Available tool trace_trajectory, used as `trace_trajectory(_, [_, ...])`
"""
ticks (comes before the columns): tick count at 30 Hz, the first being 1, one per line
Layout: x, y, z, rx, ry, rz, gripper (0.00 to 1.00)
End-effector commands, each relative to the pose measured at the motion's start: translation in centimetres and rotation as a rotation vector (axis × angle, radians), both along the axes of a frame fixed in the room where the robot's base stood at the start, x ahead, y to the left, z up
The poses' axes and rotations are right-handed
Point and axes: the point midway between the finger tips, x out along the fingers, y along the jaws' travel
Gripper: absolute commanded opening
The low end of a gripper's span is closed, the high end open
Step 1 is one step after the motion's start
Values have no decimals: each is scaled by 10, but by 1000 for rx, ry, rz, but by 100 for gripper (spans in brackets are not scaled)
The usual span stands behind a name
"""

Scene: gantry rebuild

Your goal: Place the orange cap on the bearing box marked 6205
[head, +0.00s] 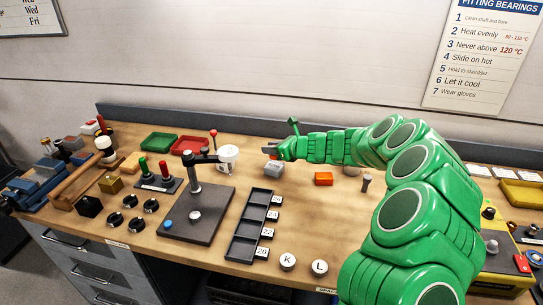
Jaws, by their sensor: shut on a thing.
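My gripper (270,152) is above the middle of the bench, pointing left. It is shut on a small orange-red thing (273,157), seemingly the orange cap, mostly hidden by the fingers. A pale grey block (274,171) is just below the gripper; I cannot tell whether they touch. No marking 6205 is readable in the head view, so I cannot tell which thing is that bearing box.
Bench wood is clear around the orange box.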

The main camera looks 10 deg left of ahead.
Motion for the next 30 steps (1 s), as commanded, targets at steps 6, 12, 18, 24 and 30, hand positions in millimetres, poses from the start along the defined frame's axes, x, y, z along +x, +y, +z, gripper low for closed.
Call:
trace_trajectory(6, [2,1,-24,-2,3,0,0])
trace_trajectory(12, [2,1,-35,-1,2,0,0])
trace_trajectory(18, [2,1,-35,-2,1,0,0])
trace_trajectory(24, [2,1,-36,-2,1,0,42])
trace_trajectory(30, [2,1,-36,-2,1,0,53])
